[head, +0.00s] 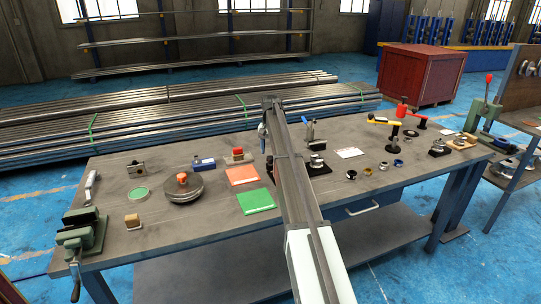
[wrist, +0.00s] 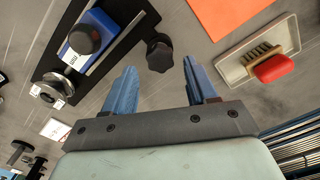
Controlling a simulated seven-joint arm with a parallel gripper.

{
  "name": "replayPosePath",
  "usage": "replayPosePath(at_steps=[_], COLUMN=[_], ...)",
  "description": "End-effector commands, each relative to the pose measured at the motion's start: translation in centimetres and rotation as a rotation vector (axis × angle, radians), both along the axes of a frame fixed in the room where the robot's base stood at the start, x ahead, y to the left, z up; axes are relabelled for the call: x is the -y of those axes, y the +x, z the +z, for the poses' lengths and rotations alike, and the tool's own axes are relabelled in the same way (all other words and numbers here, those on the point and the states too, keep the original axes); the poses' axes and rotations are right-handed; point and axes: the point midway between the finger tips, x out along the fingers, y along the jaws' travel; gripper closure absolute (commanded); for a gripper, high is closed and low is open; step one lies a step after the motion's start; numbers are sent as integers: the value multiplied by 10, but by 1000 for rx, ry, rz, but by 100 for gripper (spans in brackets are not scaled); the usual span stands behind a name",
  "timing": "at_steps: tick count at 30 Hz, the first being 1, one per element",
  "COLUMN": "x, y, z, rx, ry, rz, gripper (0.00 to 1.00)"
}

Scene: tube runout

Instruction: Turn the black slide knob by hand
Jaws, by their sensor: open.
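A black lobed knob (wrist: 159,54) shows in the wrist view, by the inner end of a dark slide base (wrist: 115,40). A blue block (wrist: 76,50) with a round black top and a white label sits on that base. My gripper (wrist: 160,68) is open, its two blue fingers apart and empty. The knob appears between and just beyond the fingertips; I cannot tell the height gap. In the head view my arm reaches over the middle of the bench, with a blue finger (head: 262,132) at its far end. The arm hides the knob there.
An orange sheet (wrist: 225,12) and a tray (wrist: 288,38) with a red-handled brush (wrist: 270,66) lie close to the right finger in the wrist view. In the head view, a green sheet (head: 255,201), a round plate stack (head: 182,189) and a vise (head: 80,235) stand on the left.

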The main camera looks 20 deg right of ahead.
Motion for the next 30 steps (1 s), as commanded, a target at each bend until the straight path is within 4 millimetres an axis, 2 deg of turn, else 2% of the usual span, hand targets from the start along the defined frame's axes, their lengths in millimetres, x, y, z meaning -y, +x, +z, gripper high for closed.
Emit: replayPosePath(at_steps=[9,23,30], x=[0,0,0], y=[0,0,0], z=[-28,-29,-29], rx=[0,1,1], ry=[0,0,0], rz=[0,0,0], gripper=[43,43,64])
